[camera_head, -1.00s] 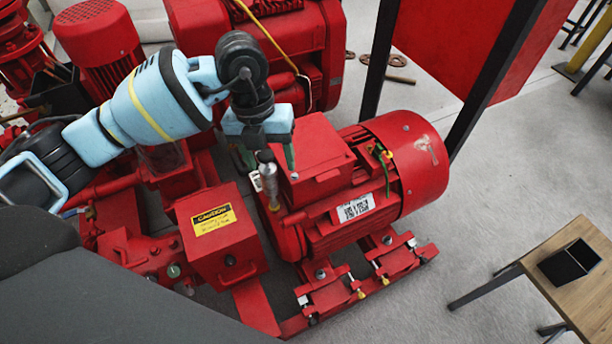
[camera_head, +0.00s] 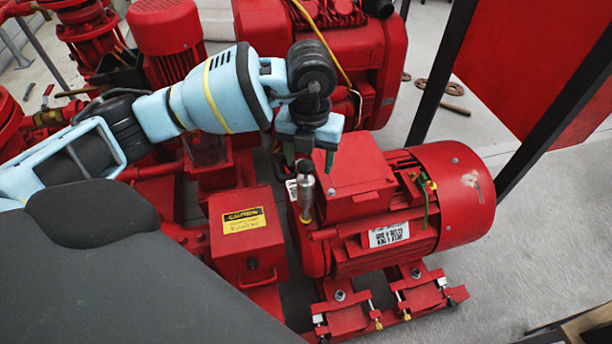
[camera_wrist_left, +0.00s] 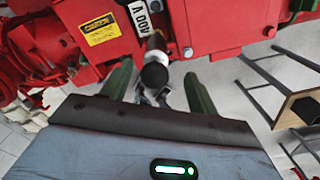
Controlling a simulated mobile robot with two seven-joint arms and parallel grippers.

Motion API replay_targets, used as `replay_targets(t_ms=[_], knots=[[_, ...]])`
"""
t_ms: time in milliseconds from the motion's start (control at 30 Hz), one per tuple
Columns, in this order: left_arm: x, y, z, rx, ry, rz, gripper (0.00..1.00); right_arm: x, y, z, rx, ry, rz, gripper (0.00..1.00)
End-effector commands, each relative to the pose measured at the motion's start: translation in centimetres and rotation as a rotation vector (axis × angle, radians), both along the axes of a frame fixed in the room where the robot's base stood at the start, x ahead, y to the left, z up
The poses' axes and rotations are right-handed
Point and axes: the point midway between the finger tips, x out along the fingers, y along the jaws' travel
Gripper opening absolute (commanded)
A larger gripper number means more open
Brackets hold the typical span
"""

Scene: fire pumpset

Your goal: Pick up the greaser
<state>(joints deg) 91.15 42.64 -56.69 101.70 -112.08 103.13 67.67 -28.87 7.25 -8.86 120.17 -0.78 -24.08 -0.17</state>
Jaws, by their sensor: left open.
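The greaser (camera_head: 306,193) is a slim metal cylinder with a brass-coloured lower end, standing upright at the near left end of the red motor. My left gripper (camera_head: 309,161) is open just above it, with a green finger on either side of its top. In the left wrist view the greaser (camera_wrist_left: 156,66) shows as a round dark end between the two open fingers (camera_wrist_left: 158,88), apart from both. My right gripper is not in view.
The red motor (camera_head: 465,196) stands close to the right of the gripper. A red box with a yellow caution label (camera_head: 243,219) is at the lower left. Dark frame posts (camera_head: 442,75) stand behind the motor.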

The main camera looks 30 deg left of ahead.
Motion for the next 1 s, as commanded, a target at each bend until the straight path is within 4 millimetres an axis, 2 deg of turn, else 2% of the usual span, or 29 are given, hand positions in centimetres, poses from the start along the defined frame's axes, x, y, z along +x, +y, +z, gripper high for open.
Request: replay_targets(t_ms=[300,567,1000], knots=[[-0.8,0.4,-4.2,-0.001,0.002,0.0,0.6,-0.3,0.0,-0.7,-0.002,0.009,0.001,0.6],[-0.7,0.4,-4.5,0.0,0.0,0.0,0.6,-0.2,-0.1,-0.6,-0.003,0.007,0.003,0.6],[-0.7,0.4,-4.4,0.0,0.0,0.0,0.02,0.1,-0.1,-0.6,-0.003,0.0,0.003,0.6]])
